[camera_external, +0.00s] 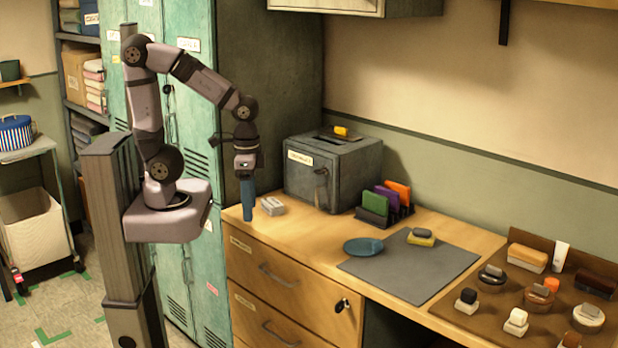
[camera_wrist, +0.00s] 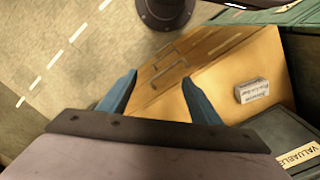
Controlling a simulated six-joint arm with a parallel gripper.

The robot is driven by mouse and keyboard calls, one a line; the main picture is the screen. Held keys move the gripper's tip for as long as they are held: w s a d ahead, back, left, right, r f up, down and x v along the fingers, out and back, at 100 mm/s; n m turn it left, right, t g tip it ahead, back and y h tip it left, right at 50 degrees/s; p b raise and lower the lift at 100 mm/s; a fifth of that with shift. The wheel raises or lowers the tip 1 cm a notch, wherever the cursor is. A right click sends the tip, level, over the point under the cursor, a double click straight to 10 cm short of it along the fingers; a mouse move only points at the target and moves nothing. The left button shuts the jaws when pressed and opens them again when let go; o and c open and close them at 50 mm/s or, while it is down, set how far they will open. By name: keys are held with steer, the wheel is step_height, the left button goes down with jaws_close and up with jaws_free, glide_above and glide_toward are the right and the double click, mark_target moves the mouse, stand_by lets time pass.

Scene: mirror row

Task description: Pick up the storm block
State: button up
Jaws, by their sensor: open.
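I cannot tell for sure which thing is the storm block. A small light grey block (camera_external: 272,206) lies at the left end of the wooden counter. It also shows in the wrist view (camera_wrist: 252,90), with print too small to read. A dark grey block (camera_external: 422,232) lies on a yellow piece (camera_external: 421,241) on the grey mat. My gripper (camera_external: 248,214) points down by the counter's left end, left of the light grey block. In the wrist view its blue fingers (camera_wrist: 159,79) are apart with nothing between them.
A grey metal box (camera_external: 333,170) stands behind the light grey block. A rack (camera_external: 386,205) holds green, purple and orange pieces. A blue dish (camera_external: 363,246) overlaps the mat's left edge (camera_external: 405,282). Several brushes and blocks crowd a brown mat (camera_external: 460,318) at right.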

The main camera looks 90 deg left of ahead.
steer(key=w+a+m+g+y+b, duration=0.2)
steer(key=w+a+m+g+y, duration=0.15)
steer(key=a+m+y, duration=0.45)
steer(key=w+a+m+g+y+b, duration=0.2)
steer(key=w+a+m+g+y, duration=0.15)
steer(key=a, duration=0.85)
glide_toward(273, 202)
steer(key=x, duration=0.2)
steer(key=shift+s+a+f, duration=0.2)
steer(key=shift+a, duration=0.1)
steer(key=shift+f, duration=0.35)
steer(key=shift+r+p+x, duration=0.15)
steer(key=shift+p+x, duration=0.8)
steer(key=shift+x, duration=0.7)
steer(key=shift+r+p+x, duration=0.2)
steer(key=shift+p+x, duration=0.7)
steer(key=shift+x, duration=0.75)
steer(key=shift+s+a+f, duration=0.25)
steer(key=shift+s+a, duration=0.05)
steer(key=shift+a, duration=0.05)
steer(key=c, duration=1.1)
